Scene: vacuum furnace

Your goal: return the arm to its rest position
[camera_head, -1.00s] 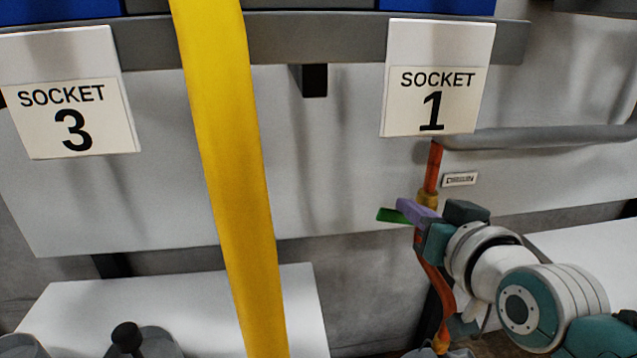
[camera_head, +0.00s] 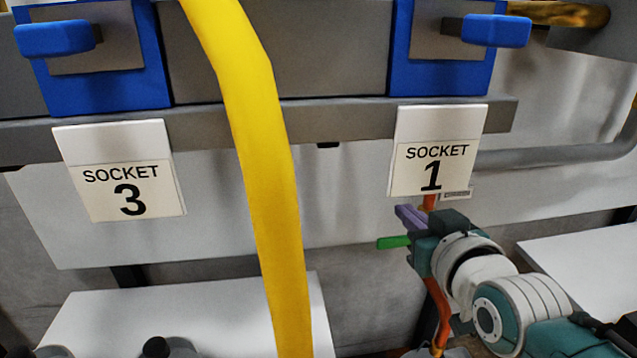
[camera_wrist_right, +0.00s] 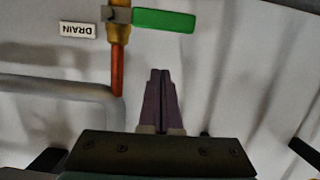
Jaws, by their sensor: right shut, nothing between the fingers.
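My right gripper (camera_head: 404,214) has purple fingers and is in the lower right of the head view, in front of the orange pipe below the Socket 1 sign. In the right wrist view its fingers (camera_wrist_right: 160,85) are shut together with nothing between them. A green valve handle (camera_head: 393,242) shows just below the fingers in the head view. My left gripper is not in view.
Socket 1 (camera_head: 430,170) and Socket 3 (camera_head: 130,190) signs hang below blue-handled sockets. A yellow vertical band (camera_head: 262,150) crosses the head view. A grey pipe (camera_head: 560,160) runs at the right. White tabletops (camera_head: 190,310) stand low.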

